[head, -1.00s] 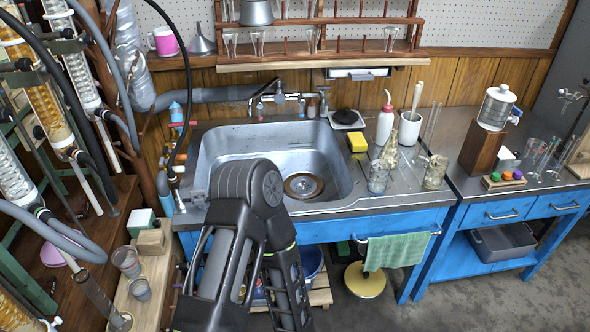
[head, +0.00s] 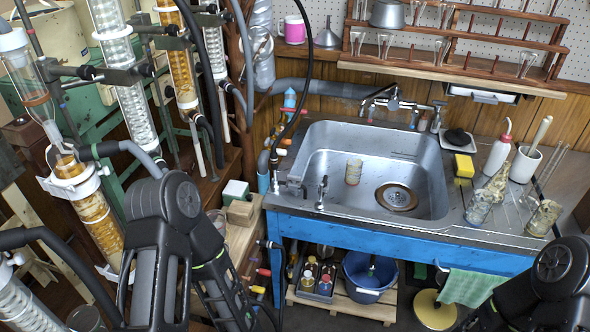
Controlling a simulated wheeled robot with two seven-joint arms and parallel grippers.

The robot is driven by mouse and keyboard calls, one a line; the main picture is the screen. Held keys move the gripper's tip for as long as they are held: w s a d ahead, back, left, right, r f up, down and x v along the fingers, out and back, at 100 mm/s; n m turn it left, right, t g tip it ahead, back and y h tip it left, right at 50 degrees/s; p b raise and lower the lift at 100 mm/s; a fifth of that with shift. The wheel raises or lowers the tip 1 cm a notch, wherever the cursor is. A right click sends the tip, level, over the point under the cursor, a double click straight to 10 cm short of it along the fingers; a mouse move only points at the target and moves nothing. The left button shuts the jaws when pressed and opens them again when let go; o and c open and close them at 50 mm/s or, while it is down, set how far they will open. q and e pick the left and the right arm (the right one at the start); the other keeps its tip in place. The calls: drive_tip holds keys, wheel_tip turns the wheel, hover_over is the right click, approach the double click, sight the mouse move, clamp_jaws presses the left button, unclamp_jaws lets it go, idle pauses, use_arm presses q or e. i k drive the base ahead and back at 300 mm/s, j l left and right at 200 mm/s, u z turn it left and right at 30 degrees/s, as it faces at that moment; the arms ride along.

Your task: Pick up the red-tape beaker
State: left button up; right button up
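I cannot make out red tape on any beaker. One beaker with brownish marks (head: 353,171) stands in the sink (head: 330,133), left of the drain. Two more stand on the counter right of the sink: a greyish one (head: 479,207) and a brownish one (head: 543,218), with a flask-like vessel (head: 498,182) behind them. My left arm is at the lower left, in front of the wooden bench, and my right arm is at the lower right corner, close below the brownish beaker. Neither arm's fingertips show, and no beaker is seen held.
A tap (head: 393,101) rises behind the sink. A yellow sponge (head: 464,166), a wash bottle (head: 498,150) and a white mug (head: 525,164) crowd the counter's right part. Glass columns (head: 123,80) and hoses fill the left. A blue bucket (head: 370,272) sits underneath.

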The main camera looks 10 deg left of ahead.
sight(355, 163)
drive_tip(key=i+l, duration=0.15)
drive_tip(key=l, duration=0.2)
drive_tip(key=i+l, duration=0.15)
drive_tip(key=l, duration=0.2)
drive_tip(key=i+l, duration=0.15)
drive_tip(key=l, duration=0.25)
drive_tip(key=i+l, duration=0.15)
drive_tip(key=l, duration=0.2)
drive_tip(key=u, duration=1.85)
